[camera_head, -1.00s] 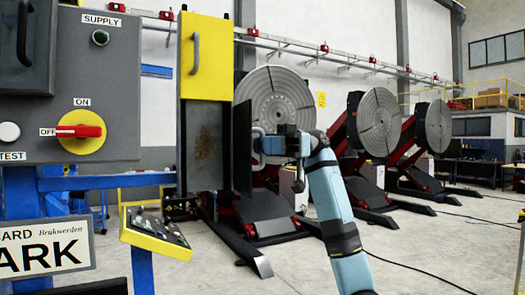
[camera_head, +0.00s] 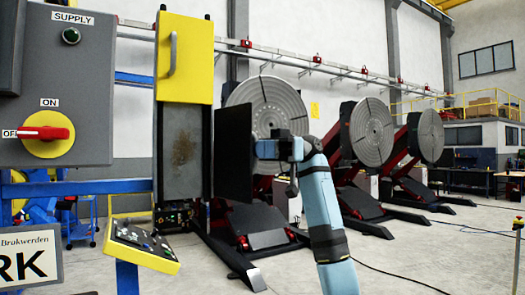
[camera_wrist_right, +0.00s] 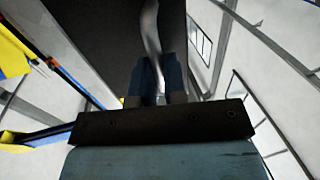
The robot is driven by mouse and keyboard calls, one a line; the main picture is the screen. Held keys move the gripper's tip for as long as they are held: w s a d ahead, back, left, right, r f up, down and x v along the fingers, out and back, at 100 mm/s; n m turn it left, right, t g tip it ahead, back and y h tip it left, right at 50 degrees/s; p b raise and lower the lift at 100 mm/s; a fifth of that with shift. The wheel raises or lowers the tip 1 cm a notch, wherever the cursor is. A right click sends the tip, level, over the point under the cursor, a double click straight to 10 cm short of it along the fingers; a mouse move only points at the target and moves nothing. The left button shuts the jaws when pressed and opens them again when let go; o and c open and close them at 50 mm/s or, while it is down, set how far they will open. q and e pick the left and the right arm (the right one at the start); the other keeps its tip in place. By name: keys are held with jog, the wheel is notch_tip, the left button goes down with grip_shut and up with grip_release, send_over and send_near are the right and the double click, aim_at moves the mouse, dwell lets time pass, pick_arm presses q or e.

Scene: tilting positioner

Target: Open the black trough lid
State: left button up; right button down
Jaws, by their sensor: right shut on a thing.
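The black trough lid (camera_head: 234,155) stands swung outward at the right side of the upright grey trough (camera_head: 182,150), whose brown-stained inside shows. My right gripper (camera_head: 268,149) is at the lid's right side. In the right wrist view its fingers (camera_wrist_right: 160,80) are shut on the lid's curved metal handle (camera_wrist_right: 150,30), with the dark lid face (camera_wrist_right: 100,35) behind. In the head view the handle is hidden by the gripper. My left gripper is in neither current view.
A yellow cover (camera_head: 190,60) with a handle sits above the trough. A grey switch box (camera_head: 95,130) with a red knob stands at left, above a yellow-edged control panel (camera_head: 145,245). Several tilting positioners (camera_head: 265,110) stand behind my right arm. Open floor lies at lower right.

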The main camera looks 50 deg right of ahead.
jog(key=shift+w+r, duration=0.1)
jog(key=c, duration=1.2)
grip_release()
jog(key=shift+w+a, duration=0.15)
jog(key=shift+o, duration=0.2)
jog(key=shift+w+a, duration=0.25)
jog(key=shift+w, duration=0.1)
jog(key=s+d+b, duration=0.2)
jog(key=d, duration=1.1)
jog(key=shift+s+d, duration=0.25)
jog(key=shift+d, duration=0.1)
